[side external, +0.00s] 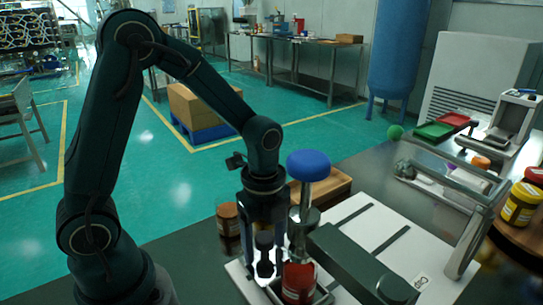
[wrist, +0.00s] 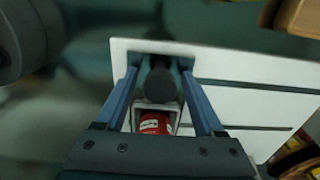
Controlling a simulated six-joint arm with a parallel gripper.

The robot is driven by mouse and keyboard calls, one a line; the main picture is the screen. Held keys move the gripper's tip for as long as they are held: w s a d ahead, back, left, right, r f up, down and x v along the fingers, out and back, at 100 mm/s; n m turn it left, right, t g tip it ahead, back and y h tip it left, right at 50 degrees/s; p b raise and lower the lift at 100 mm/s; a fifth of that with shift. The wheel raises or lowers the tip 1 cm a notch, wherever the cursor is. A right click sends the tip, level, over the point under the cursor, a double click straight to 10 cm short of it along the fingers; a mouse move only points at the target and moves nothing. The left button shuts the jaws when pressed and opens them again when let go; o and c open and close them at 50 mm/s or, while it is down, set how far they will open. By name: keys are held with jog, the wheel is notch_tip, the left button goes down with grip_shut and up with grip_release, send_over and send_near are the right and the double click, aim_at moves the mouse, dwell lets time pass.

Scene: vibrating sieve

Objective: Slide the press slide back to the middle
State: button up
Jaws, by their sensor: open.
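The press has a white base plate (side external: 370,235) with dark slots, a dark green arm (side external: 360,262) and a metal plunger topped by a blue knob (side external: 308,165). A small grey slide holds a red jar (side external: 298,282) near the plunger's foot; the jar also shows in the wrist view (wrist: 155,123). A black round knob (wrist: 160,86) stands beside the jar, seemingly on the slide. My gripper (side external: 264,262) is low over the plate, left of the plunger. In the wrist view my gripper (wrist: 160,76) is open, one finger each side of the black knob; contact cannot be told.
A brown-lidded jar (side external: 228,220) stands left of my gripper, and a wooden tray (side external: 328,187) lies behind the plunger. A glass-and-metal machine (side external: 440,180) is at right. Yellow jars (side external: 521,204) and red and green trays (side external: 433,131) are farther right.

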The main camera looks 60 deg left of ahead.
dwell(0.4)
jog(key=shift+w, duration=6.7)
jog(key=o, duration=0.5)
jog(key=shift+s, duration=0.1)
jog(key=shift+r, duration=0.1)
jog(key=shift+r, duration=4.4)
jog(key=shift+r, duration=0.1)
